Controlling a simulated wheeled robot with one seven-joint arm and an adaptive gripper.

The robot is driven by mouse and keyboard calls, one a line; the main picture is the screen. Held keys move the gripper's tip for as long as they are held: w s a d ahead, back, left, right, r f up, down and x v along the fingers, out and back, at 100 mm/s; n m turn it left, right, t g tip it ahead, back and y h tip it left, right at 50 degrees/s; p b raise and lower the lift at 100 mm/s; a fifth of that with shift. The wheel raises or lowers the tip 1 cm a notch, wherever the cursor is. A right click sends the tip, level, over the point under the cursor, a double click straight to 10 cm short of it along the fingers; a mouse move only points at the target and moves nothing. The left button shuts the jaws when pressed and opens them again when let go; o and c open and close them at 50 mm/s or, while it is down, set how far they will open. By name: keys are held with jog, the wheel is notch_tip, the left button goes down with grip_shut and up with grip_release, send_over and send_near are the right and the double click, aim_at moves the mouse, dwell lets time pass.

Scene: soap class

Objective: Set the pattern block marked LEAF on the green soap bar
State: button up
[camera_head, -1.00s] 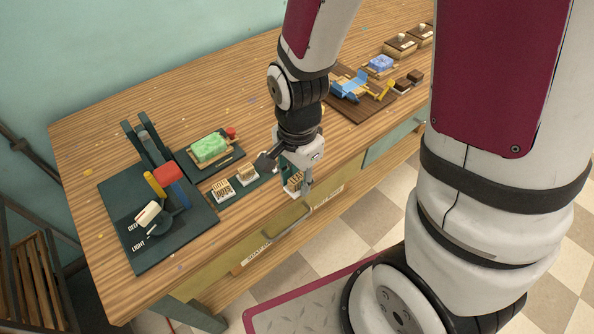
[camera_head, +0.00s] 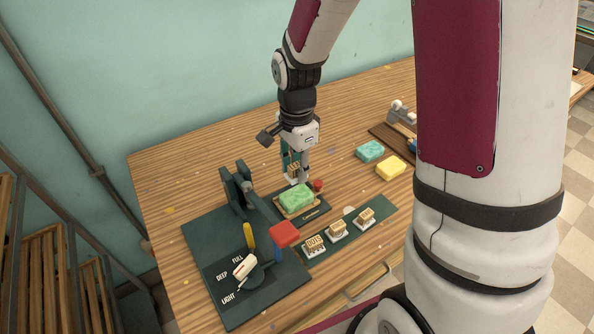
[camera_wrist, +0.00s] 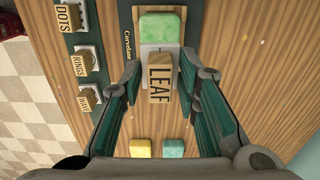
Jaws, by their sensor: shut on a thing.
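My gripper (camera_head: 294,172) is shut on the LEAF block (camera_wrist: 159,78), a wooden block with a pale plate beneath it. The block also shows between the fingers in the head view (camera_head: 293,169). The green soap bar (camera_head: 297,198) lies in a wooden holder on a dark base marked with a small label. In the wrist view the block covers the near end of the green soap (camera_wrist: 160,27). In the head view the block is just behind and above the soap. The gap between them is hard to judge.
A dark green strip (camera_head: 379,207) holds the DOTS, RINGS and WAVE blocks (camera_wrist: 87,98). A press with a red-ended lever (camera_head: 286,234) stands at the left. A red knob (camera_head: 318,185) is beside the soap. Teal (camera_head: 370,151) and yellow (camera_head: 390,169) bars lie to the right.

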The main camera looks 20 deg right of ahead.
aim_at(297, 195)
jog(key=shift+f+b, duration=1.7)
jog(key=shift+f, duration=1.1)
jog(key=shift+f, duration=0.55)
jog(key=o, duration=1.2)
jog(key=shift+o, duration=0.3)
jog(key=o, duration=0.3)
jog(key=shift+r+p, duration=1.85)
jog(key=shift+r, duration=1.15)
